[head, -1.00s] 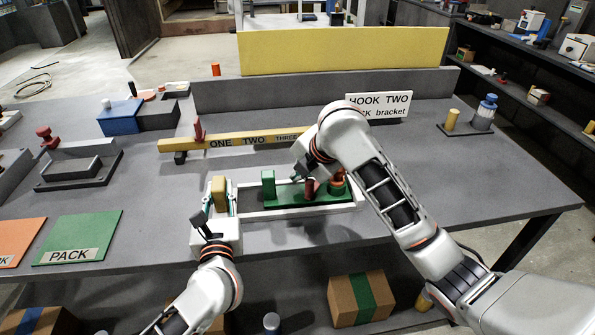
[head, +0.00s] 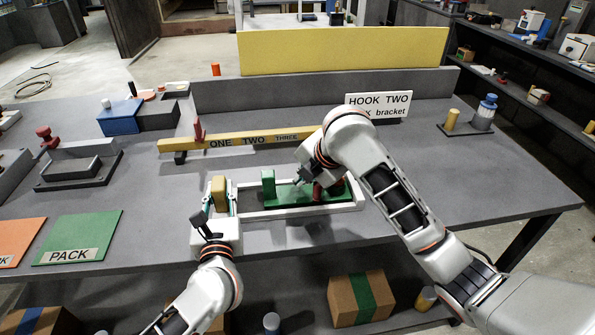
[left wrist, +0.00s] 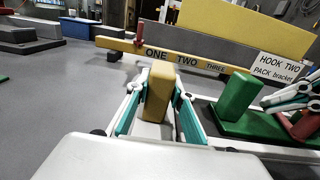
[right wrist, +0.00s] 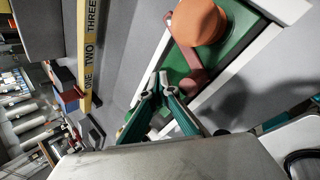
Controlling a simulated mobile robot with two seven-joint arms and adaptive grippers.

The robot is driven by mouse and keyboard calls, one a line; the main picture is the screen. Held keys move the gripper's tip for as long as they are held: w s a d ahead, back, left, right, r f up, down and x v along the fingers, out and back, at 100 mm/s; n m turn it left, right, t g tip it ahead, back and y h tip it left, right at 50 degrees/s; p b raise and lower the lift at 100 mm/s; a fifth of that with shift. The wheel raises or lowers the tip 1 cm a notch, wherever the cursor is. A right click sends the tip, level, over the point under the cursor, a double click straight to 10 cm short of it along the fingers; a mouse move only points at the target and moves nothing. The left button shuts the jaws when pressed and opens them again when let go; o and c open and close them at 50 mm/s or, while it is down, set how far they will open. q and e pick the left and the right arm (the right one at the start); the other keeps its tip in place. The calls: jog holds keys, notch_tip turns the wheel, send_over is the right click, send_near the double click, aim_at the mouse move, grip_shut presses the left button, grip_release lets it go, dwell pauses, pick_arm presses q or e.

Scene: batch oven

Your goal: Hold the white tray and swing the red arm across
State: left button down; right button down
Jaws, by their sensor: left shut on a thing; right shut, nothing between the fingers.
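The white tray (head: 300,211) lies on the table and holds a green plate (head: 295,193) with an upright green block (head: 268,185). The tan handle block (head: 219,190) stands at the tray's left end. My left gripper (left wrist: 160,105) is shut on this block, one finger on each side. The red arm (right wrist: 192,72) lies over the green plate beside an orange round knob (right wrist: 198,22). In the head view the red arm (head: 319,190) is partly hidden by my right arm. My right gripper (right wrist: 160,88) is shut and empty, close beside the red arm; contact is unclear.
A yellow bar marked ONE TWO THREE (head: 235,142) lies behind the tray. A HOOK TWO sign (head: 380,103) stands behind my right arm. A green PACK mat (head: 78,238) is at left.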

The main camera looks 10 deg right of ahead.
pick_arm(q)
jog(key=shift+f, duration=0.1)
pick_arm(e)
jog(key=shift+w+r, duration=0.1)
jog(key=shift+w, duration=0.1)
jog(key=shift+a+r, duration=0.1)
jog(key=shift+r, duration=0.25)
notch_tip(320, 180, up, 6)
dwell(0.5)
pick_arm(q)
jog(key=c, duration=1.7)
grip_release()
jog(key=s, duration=1.2)
